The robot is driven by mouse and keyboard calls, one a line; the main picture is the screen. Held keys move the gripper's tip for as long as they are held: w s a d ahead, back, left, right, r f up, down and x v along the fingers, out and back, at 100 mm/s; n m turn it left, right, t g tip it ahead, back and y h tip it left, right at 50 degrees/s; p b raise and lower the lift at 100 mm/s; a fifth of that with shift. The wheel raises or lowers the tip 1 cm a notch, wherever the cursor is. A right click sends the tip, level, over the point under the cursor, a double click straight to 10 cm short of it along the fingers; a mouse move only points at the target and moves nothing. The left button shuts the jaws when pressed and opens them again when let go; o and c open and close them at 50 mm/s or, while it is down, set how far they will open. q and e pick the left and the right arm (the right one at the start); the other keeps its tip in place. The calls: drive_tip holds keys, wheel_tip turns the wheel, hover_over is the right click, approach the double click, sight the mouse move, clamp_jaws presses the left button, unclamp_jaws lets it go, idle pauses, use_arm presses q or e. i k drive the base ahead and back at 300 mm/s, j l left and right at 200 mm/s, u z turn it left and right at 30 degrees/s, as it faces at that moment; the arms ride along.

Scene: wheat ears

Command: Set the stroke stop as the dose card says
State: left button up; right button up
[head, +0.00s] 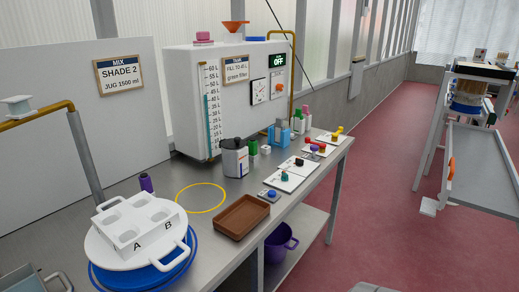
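I cannot tell the stroke stop or the dose card for certain. Several small white plates (284,182) lie along the right of the bench, with small coloured knobs or pieces on them, too small to make out. One framed card (120,72) on the left panel reads "MIX SHADE 2 JUG 1500 ml". Another card (236,69) on the white tank (185,75) has a fill line and "green" wording, partly too small to read.
The grey bench (165,213) also carries a white lettered tray (135,262), an empty brown tray (243,217), a yellow ring (201,186) and a grey jug (234,160). A purple bucket (279,243) is below. Red floor (375,205) is open to the right, before a metal stand (473,160).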

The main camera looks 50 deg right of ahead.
sight(300, 162)
drive_tip(key=l+z, duration=0.1)
drive_tip(key=l, duration=1.85)
drive_tip(key=i, duration=0.05)
